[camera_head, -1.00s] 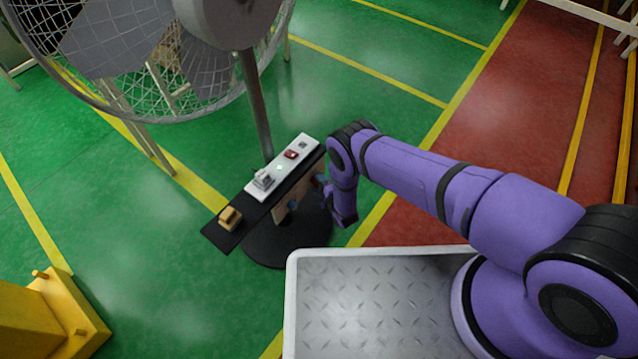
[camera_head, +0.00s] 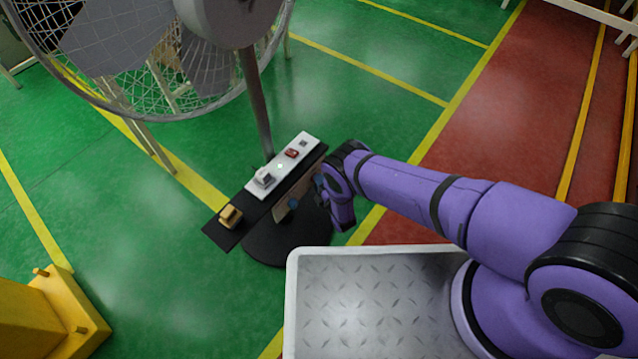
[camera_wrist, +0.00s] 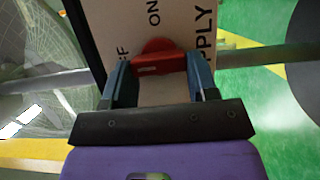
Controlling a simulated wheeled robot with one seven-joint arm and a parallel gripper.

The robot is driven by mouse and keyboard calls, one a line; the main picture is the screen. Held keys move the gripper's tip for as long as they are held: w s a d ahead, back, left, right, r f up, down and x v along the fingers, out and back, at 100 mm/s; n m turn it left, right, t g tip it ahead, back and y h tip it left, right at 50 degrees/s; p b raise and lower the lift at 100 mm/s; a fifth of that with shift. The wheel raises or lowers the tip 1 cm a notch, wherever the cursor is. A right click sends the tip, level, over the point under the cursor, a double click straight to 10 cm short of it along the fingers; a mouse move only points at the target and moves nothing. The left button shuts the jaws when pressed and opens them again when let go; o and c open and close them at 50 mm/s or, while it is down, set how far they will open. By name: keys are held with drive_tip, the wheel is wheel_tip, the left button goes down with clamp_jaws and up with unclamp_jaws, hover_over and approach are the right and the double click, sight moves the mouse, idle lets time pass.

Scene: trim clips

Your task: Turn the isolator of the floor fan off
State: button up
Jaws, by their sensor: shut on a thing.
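The isolator's beige plate (camera_wrist: 170,25) fills the upper middle of the wrist view. It carries the letters "ON", part of "OFF" and part of "SUPPLY". Its red handle (camera_wrist: 160,63) lies nearly level across the picture, between the two blue fingers of my gripper (camera_wrist: 160,75). My gripper is shut on the handle. Which mark the handle points to is not clear. In the head view the plate (camera_head: 284,209) shows under the black shelf of the floor fan (camera_head: 258,100), and my gripper (camera_head: 307,192) is at its front; the handle is hidden there.
The black shelf (camera_head: 228,238) bears a yellow block (camera_head: 230,216) and a white strip (camera_head: 312,142) with a red switch (camera_head: 291,153) and a grey-white block (camera_head: 264,178). The fan's round black base (camera_head: 270,245) is below. A yellow stand (camera_head: 50,320) is at lower left.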

drive_tip(key=o, duration=0.9)
drive_tip(key=shift+o, duration=0.2)
drive_tip(key=shift+s, duration=0.1)
drive_tip(key=v, duration=1)
drive_tip(key=shift+s+d, duration=0.2)
drive_tip(key=shift+s, duration=0.05)
drive_tip(key=shift+s, duration=0.1)
